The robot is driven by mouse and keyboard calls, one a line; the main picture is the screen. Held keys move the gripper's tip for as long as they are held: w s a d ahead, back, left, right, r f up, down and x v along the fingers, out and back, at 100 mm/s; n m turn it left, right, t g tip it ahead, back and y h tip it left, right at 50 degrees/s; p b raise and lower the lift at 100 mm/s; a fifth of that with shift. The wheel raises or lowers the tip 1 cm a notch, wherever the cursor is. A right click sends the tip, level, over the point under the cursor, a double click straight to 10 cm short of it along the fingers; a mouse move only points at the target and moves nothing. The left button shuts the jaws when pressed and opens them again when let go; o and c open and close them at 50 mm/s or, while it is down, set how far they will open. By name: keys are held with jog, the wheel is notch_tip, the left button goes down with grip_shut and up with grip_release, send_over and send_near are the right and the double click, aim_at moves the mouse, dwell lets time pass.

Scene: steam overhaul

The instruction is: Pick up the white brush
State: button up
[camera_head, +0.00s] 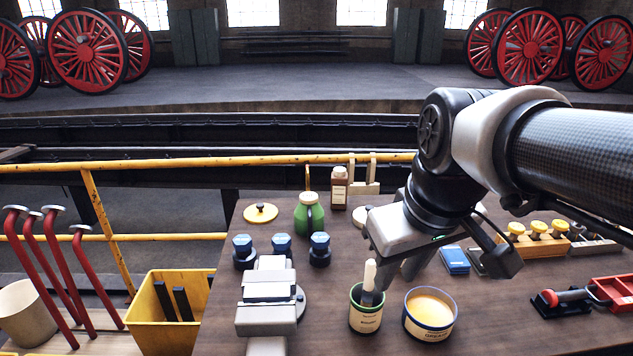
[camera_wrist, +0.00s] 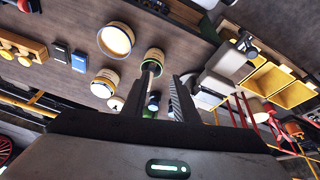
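The white brush (camera_head: 369,276) stands upright with its pale handle up in a small green-rimmed tin (camera_head: 366,318) on the workbench. In the wrist view the brush handle (camera_wrist: 151,67) shows in front of the tin (camera_wrist: 154,54), near the left finger's tip. My gripper (camera_head: 402,270) points down, just to the right of and behind the handle in the head view. In the wrist view its two fingers (camera_wrist: 160,84) stand apart with nothing held between them. I cannot tell whether a finger touches the handle. The bristles are hidden inside the tin.
A tin of yellow grease (camera_head: 430,314) stands right of the brush tin. A grey vise (camera_head: 267,305) is to its left. A yellow bin (camera_head: 168,310) is at left.

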jog(key=w+n+g+p, duration=0.15)
jog(key=w+n, duration=0.25)
jog(key=w, duration=0.4)
jog(key=n+g, duration=0.3)
jog(key=n, duration=0.1)
send_over(368, 290)
jog(key=shift+w+f+t+p, duration=0.15)
jog(key=shift+f+t+p, duration=0.15)
jog(key=shift+f, duration=0.25)
jog(key=shift+w+f, duration=0.2)
jog(key=shift+w, duration=0.1)
jog(key=shift+w+f, duration=0.1)
jog(key=shift+f, duration=0.25)
notch_tip(368, 290, down, 11)
jog(key=shift+r+b, duration=0.1)
jog(key=shift+b, duration=0.5)
jog(key=shift+d+f, duration=0.15)
jog(key=shift+f, duration=2.85)
jog(key=shift+c, duration=0.4)
grip_shut()
